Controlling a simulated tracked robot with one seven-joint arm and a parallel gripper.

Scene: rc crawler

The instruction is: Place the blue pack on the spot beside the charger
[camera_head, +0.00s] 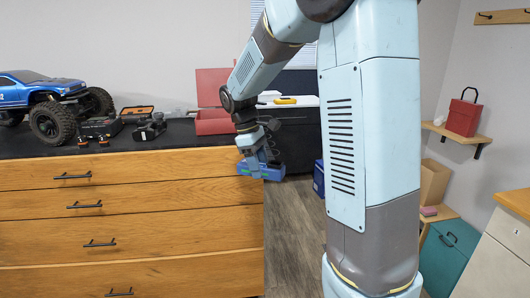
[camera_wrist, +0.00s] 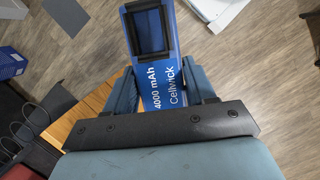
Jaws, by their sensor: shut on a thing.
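The blue pack (camera_head: 273,173) is in my gripper (camera_head: 258,163), near the right end of the wooden drawer unit in the head view. In the wrist view the blue pack (camera_wrist: 152,93) shows white "4000 mAh" and "Cellwick" lettering and a dark square panel. The two fingers of my gripper (camera_wrist: 163,88) are shut on its sides. A low black device (camera_head: 100,127), perhaps the charger, lies on the dark worktop at left. Another small black device (camera_head: 150,128) lies to its right. I cannot tell which is the charger, and no marked spot is distinguishable.
A blue RC truck (camera_head: 45,97) stands on the worktop (camera_head: 195,138) at left. An orange-rimmed case (camera_head: 137,110) and a red open box (camera_head: 213,122) are at the back. The worktop's front right looks clear. Wooden floor (camera_head: 293,225) lies right of the drawers.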

